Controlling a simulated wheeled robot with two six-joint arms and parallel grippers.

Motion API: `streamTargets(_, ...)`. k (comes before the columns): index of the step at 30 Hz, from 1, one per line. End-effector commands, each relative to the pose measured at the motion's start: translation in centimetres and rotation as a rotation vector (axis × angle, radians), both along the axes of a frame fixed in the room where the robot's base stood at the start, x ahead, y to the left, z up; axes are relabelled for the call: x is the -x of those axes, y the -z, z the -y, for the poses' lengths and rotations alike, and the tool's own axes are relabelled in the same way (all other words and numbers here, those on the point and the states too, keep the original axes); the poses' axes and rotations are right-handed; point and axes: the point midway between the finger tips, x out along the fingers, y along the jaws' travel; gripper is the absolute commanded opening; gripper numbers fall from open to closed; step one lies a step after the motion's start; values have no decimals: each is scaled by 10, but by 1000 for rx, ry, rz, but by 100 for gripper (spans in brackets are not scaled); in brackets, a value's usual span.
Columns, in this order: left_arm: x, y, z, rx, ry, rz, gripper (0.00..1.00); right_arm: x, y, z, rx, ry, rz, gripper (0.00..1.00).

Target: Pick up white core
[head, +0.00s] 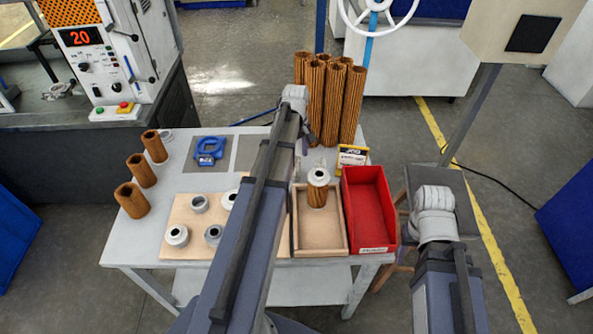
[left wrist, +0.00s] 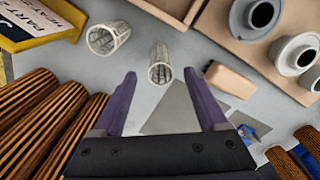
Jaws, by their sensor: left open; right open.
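Two white mesh cores show in the left wrist view: one (left wrist: 160,65) stands between my left gripper's fingertips, the other (left wrist: 108,38) is to its left, nearer the yellow box. Both are on the grey table top. My left gripper (left wrist: 161,76) is open, its two purple fingers apart on either side of the first core; I cannot tell whether they touch it.
A wooden tray (head: 322,238) holds a capped brown cartridge (head: 316,195); a red bin (head: 368,205) is right of it. Grey caps (head: 177,236) sit on a board. Brown sleeves (head: 141,171) stand left, tall ones (head: 352,105) behind. A yellow box (head: 352,156) and blue tool (head: 208,150) are nearby.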

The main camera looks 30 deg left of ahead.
Motion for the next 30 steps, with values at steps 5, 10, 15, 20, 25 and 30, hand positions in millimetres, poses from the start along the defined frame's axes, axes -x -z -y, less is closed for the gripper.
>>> streamTargets(5,0,20,0,0,0,0,76,0,20,0,0,0,0,50)
streamTargets(10,0,20,0,0,0,0,76,0,20,0,0,0,0,50)
streamTargets(15,1,28,1,0,0,0,76,0,28,0,0,0,0,50)
streamTargets(20,2,47,2,0,0,0,76,0,47,0,0,0,0,50)
streamTargets(25,3,68,3,0,0,0,76,0,68,0,0,0,0,50)
streamTargets(30,3,73,2,0,0,0,76,0,73,0,0,0,0,50)
